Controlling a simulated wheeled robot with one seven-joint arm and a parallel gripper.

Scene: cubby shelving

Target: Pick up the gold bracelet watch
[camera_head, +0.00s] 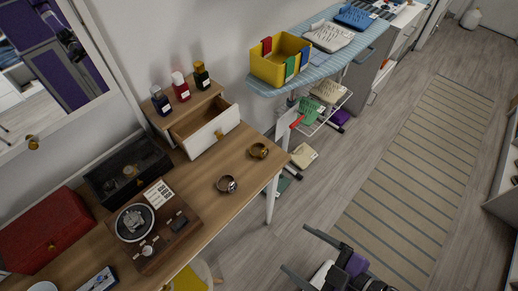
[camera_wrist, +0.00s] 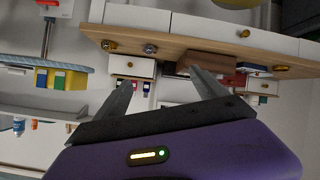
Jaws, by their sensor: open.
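The gold bracelet watch (camera_head: 258,150) lies on the wooden desktop near its right end, in front of the open small drawer. In the wrist view, which looks inverted, the gold watch (camera_wrist: 109,45) is small, at upper left on the desk edge. A silver-dark watch (camera_head: 227,184) lies beside it, also seen in the wrist view (camera_wrist: 150,48). My gripper (camera_head: 296,249) is at the bottom of the head view, right of the desk and apart from both watches. In the wrist view my gripper (camera_wrist: 162,78) has its fingers spread with nothing between them.
The small drawer box (camera_head: 213,132) with several bottles on top stands behind the watches. An ironing board (camera_head: 345,62) carries a yellow bin (camera_head: 268,71). Striped rug floor is clear at right.

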